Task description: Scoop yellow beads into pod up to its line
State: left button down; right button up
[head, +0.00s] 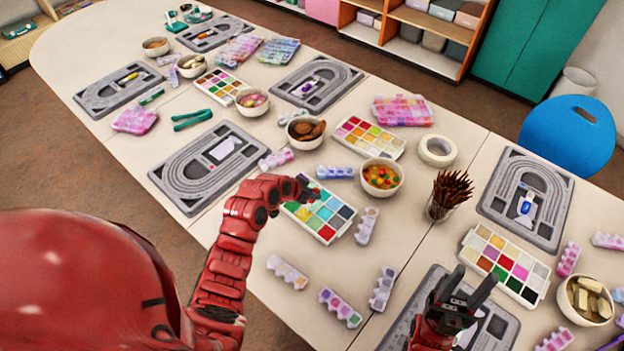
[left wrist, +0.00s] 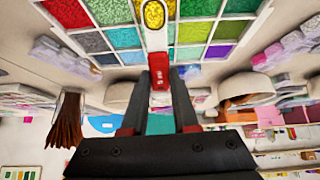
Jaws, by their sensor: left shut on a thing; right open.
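My left gripper (head: 304,188) is over the far-left part of a white bead tray (head: 345,228) with several coloured compartments. In the left wrist view, my left gripper (left wrist: 158,100) is shut on the red handle of a small white scoop (left wrist: 157,42). My right gripper (head: 468,290) is open and empty, above a grey board (head: 425,290) at the lower right. I cannot tell which small container is the pod.
A bowl of mixed beads (head: 382,178) stands right of the tray. Pill-box strips (head: 366,226) lie around it. A jar of brown sticks (head: 448,196) and a second colour tray (head: 505,262) are further right.

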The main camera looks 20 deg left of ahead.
pick_arm(q)
jog(key=shift+f, duration=0.75)
jog(key=shift+w+r+p, duration=0.15)
jog(key=shift+r+p, duration=0.5)
jog(key=shift+r, duration=0.05)
jog(key=shift+w+r+p, duration=0.1)
jog(key=shift+r+p, duration=0.5)
jog(key=shift+r, duration=0.1)
jog(key=shift+w+d+r+g+p, duration=0.1)
jog(key=shift+w+d+g+p, duration=0.2)
jog(key=shift+g+p, duration=0.3)
jog(key=shift+w+d+g+y, duration=0.1)
jog(key=shift+w+g+y, duration=0.2)
jog(key=shift+w+g, duration=0.1)
jog(key=shift+w+d+f+g+y+b, duration=0.15)
jog(key=shift+w+f+g+y+b, duration=0.2)
jog(key=shift+f+g+b, duration=0.35)
jog(key=shift+w, duration=0.1)
jog(key=shift+w+d+g+b, duration=0.1)
jog(key=shift+g+b, duration=0.5)
jog(key=shift+b, duration=0.15)
jog(key=shift+w+r+g+y+b, duration=0.3)
jog(key=shift+r+g+y+b, duration=0.55)
jog(key=shift+b, duration=2.3)
